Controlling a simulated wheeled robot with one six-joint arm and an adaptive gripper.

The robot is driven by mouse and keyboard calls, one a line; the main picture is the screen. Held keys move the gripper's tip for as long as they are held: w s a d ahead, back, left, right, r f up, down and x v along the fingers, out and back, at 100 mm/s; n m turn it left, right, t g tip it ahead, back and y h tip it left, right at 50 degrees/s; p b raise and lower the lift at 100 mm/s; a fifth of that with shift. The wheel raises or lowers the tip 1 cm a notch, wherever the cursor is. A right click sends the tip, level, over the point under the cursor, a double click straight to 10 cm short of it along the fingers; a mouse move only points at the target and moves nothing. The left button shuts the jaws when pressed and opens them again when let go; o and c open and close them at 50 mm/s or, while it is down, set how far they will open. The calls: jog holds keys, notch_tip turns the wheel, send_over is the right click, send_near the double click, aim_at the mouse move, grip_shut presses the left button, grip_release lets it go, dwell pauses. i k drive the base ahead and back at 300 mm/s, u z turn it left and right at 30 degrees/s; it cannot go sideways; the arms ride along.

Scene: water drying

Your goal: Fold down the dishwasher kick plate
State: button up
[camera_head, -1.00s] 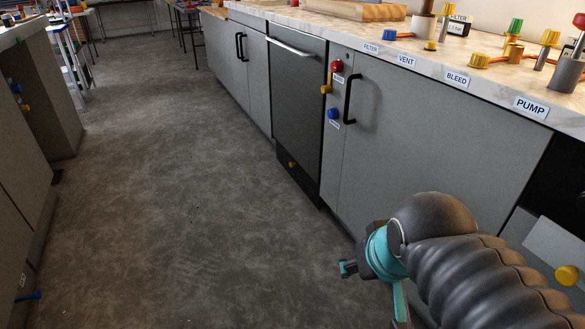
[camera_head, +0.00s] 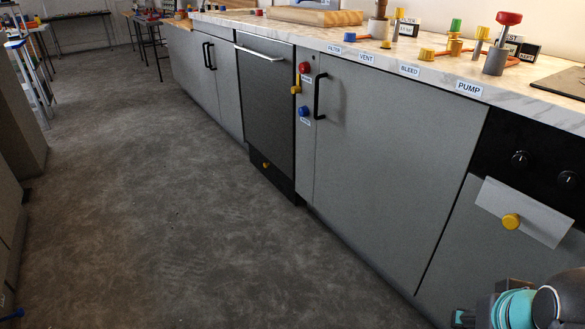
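The dishwasher (camera_head: 264,105) is the dark grey panel with a silver bar handle, set in the row of cabinets along the right. Its kick plate (camera_head: 280,178) is the black strip at the bottom, standing upright near the floor. A small yellow knob (camera_head: 266,165) sits on the kick plate. My arm shows only at the bottom right corner, well apart from the dishwasher, with a teal and grey part in view. The fingertips of my gripper cannot be made out.
Red, yellow and blue knobs (camera_head: 303,111) sit beside the dishwasher, next to a black cabinet handle (camera_head: 319,96). The marble counter (camera_head: 430,82) holds labelled valves. The grey floor (camera_head: 150,210) is open.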

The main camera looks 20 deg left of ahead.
aim_at(279, 178)
jog(key=u, duration=0.75)
jog(key=i, duration=0.65)
jog(key=u, duration=1.25)
jog(key=i, duration=1.1)
jog(key=z, duration=0.3)
jog(key=i, duration=1)
jog(key=z, duration=1.25)
jog(key=i, duration=0.35)
jog(key=z, duration=0.4)
